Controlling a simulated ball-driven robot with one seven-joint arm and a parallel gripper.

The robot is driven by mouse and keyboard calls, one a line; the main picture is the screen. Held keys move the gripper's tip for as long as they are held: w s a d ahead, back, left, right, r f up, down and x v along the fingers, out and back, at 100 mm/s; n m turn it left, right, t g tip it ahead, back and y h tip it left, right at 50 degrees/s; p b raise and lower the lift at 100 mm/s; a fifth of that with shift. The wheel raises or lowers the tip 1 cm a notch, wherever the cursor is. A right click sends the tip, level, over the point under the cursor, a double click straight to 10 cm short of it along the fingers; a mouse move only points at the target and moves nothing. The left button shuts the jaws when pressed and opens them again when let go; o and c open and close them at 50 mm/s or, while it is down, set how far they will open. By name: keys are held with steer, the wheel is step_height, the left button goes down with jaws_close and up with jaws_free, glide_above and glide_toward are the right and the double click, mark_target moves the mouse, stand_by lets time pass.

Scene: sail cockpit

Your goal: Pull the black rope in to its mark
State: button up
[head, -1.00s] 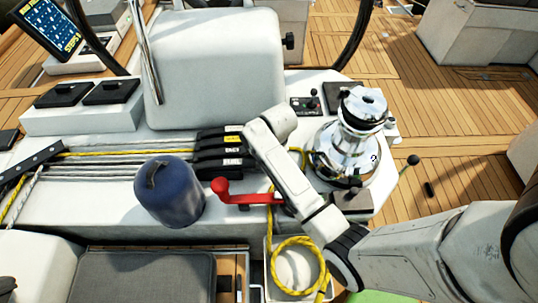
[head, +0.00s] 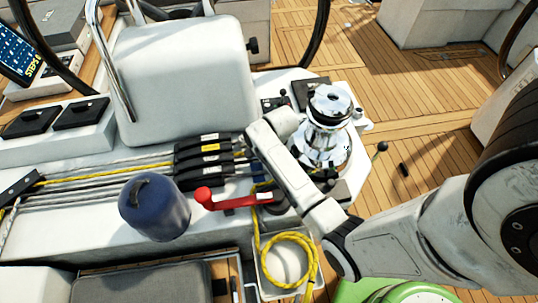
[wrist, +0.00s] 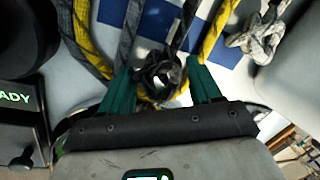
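In the wrist view, a dark, black-looking rope (wrist: 181,22) runs down from the top to a bunched dark coil or knot between my fingers. My gripper (wrist: 160,88) has two teal fingers set apart, one on each side of that knot. I cannot tell whether they touch it. No mark on the rope can be made out. In the head view, my arm bends over the area beside the rope clutches (head: 212,150), and my gripper is hidden there. A silver winch (head: 327,125) stands to the right of the arm's bend.
Yellow rope (wrist: 212,38) and a grey rope (wrist: 131,32) lie close to my fingers, with a knotted light grey rope (wrist: 258,40) at right. A red handle (head: 228,200), a blue bag-like cylinder (head: 155,208) and a coiled yellow rope (head: 290,240) are near my arm.

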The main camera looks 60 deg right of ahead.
steer(key=shift+o, duration=0.3)
steer(key=shift+a+r, duration=0.1)
steer(key=shift+r, duration=0.35)
step_height(320, 180, up, 10)
steer(key=s, duration=0.2)
steer(key=shift+a+f, duration=0.15)
steer(key=shift+a, duration=0.15)
steer(key=s+a+n, duration=0.2)
steer(key=a+n, duration=0.1)
steer(key=s+a+f+n, duration=0.1)
steer(key=s+a+n, duration=0.1)
steer(key=a+n, duration=0.1)
steer(key=s+a+n, duration=0.1)
steer(key=a+n, duration=0.3)
steer(key=n, duration=0.1)
steer(key=shift+s+a+f, duration=0.1)
steer(key=shift+s+f, duration=0.2)
steer(key=shift+s, duration=0.1)
steer(key=s+a+n+g, duration=0.1)
steer(key=s+a+n, duration=0.5)
steer(key=n, duration=0.4)
steer(key=shift+s+a+r+y, duration=0.15)
steer(key=shift+a+r+y, duration=0.15)
steer(key=shift+a+r, duration=0.05)
